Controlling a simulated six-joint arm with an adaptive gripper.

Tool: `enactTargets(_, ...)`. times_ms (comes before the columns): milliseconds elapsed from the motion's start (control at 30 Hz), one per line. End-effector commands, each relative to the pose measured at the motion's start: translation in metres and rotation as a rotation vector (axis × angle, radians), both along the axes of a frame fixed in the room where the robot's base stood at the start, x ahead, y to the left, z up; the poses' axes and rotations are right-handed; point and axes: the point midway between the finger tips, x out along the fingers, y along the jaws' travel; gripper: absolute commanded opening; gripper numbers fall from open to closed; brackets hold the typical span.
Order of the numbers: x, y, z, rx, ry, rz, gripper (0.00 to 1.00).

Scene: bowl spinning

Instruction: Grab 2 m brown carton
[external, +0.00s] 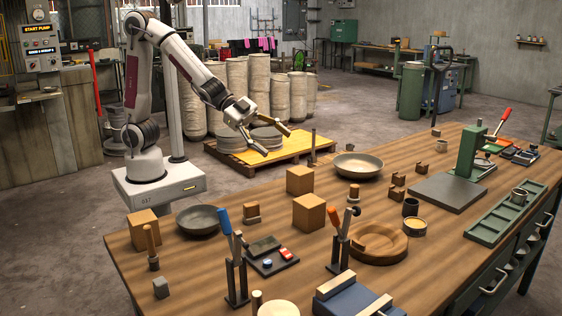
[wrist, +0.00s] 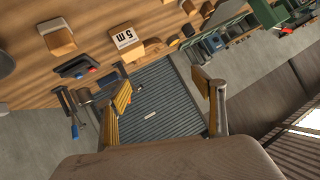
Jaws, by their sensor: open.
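Three brown cartons show in the external view: one at the back middle (external: 300,180), one just in front of it (external: 310,212), and one at the table's left end (external: 144,228). No lettering is readable on them there. In the wrist view, one carton (wrist: 126,46) has a white label whose turned lettering looks like "5 m". Another carton (wrist: 60,36) shows to its left with no readable label. My gripper (external: 277,143) is open and empty, raised beyond the table's far edge and apart from the cartons. Its two fingers also show in the wrist view (wrist: 162,92).
The wooden table (external: 225,270) also holds a dark bowl (external: 199,221), a lighter bowl (external: 358,166), a round wooden piece (external: 378,246), upright clamps (external: 236,270), and a green press (external: 470,160). A pallet (external: 270,148) with discs stands behind.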

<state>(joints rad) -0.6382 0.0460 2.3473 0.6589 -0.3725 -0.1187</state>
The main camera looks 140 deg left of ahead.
Motion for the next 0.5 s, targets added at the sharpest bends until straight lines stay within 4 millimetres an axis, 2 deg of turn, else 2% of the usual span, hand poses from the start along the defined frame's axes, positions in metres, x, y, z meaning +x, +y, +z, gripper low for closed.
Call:
enactTargets(33, 0.002, 0.009, -0.008, -0.004, -0.008, -0.006, 0.68)
enactTargets(200, 0.009, 0.030, -0.024, -0.013, -0.061, -0.046, 0.68)
enactTargets(500, 0.010, 0.058, -0.054, -0.063, -0.165, -0.125, 0.68)
